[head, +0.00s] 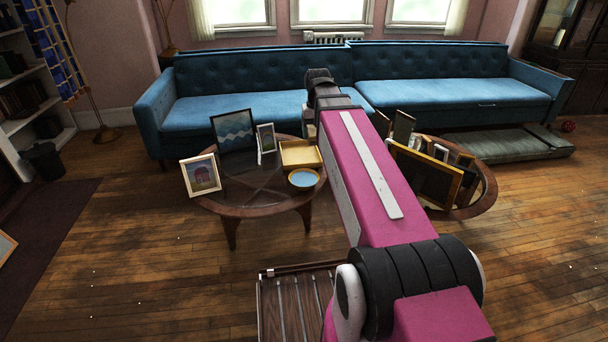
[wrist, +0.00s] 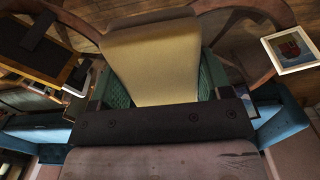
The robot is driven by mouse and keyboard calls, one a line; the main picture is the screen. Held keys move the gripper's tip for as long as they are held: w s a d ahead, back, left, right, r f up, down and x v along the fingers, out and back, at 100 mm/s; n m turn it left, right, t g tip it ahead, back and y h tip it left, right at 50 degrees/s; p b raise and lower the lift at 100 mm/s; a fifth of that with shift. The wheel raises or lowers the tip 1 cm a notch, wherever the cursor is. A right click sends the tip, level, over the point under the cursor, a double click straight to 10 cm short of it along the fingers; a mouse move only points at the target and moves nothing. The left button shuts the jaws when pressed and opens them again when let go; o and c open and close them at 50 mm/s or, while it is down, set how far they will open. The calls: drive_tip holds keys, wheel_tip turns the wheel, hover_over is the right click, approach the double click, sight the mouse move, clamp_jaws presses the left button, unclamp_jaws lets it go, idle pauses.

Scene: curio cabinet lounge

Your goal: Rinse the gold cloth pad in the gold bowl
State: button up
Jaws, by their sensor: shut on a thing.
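A gold cloth pad (wrist: 152,62) fills the upper middle of the wrist view. My gripper (wrist: 160,80) is shut on it, with green textured fingers on either side. The pad looks flat and pale gold. The gold bowl (head: 303,187), holding blue water, stands at the front right of the round table in the head view. In the head view my arm hides the gripper and pad. The bowl does not show in the wrist view, so I cannot tell the exact gap between pad and bowl.
A blue sofa (head: 232,111) is behind.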

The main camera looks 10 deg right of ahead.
drive_tip(key=shift+f, duration=2.4)
idle(2.6)
drive_tip(key=shift+r, duration=3.4)
drive_tip(key=shift+r, duration=0.1)
drive_tip(key=shift+r, duration=2.4)
